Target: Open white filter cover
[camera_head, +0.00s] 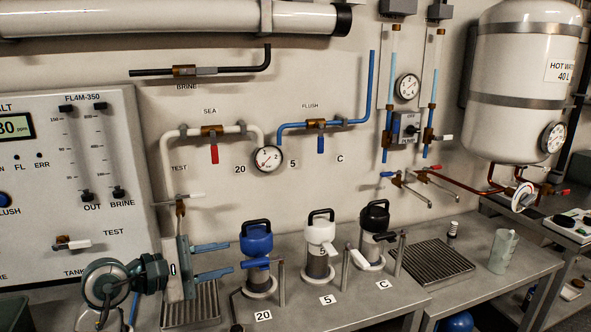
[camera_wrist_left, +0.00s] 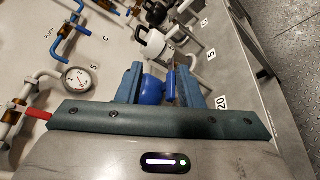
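The white filter cover (camera_head: 320,227) sits on the middle filter housing, by the label 5. It has a black handle on top and a pale lever at its side. It also shows in the left wrist view (camera_wrist_left: 152,44), beyond the blue filter. My left gripper (camera_head: 231,257) is open, with its two blue fingers apart, left of the blue filter (camera_head: 256,240) and pointing right. In the left wrist view the blue filter (camera_wrist_left: 152,90) appears between the fingers. In the head view the fingertips seem just short of it. The white cover is farther right, apart from the gripper.
A black-capped filter (camera_head: 374,217) stands right of the white one. Upright posts and levers stand between the filters. A drain grate (camera_head: 437,262) and a grey-green cup (camera_head: 503,251) are farther right. A gauge (camera_head: 268,158) and pipes are on the wall above.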

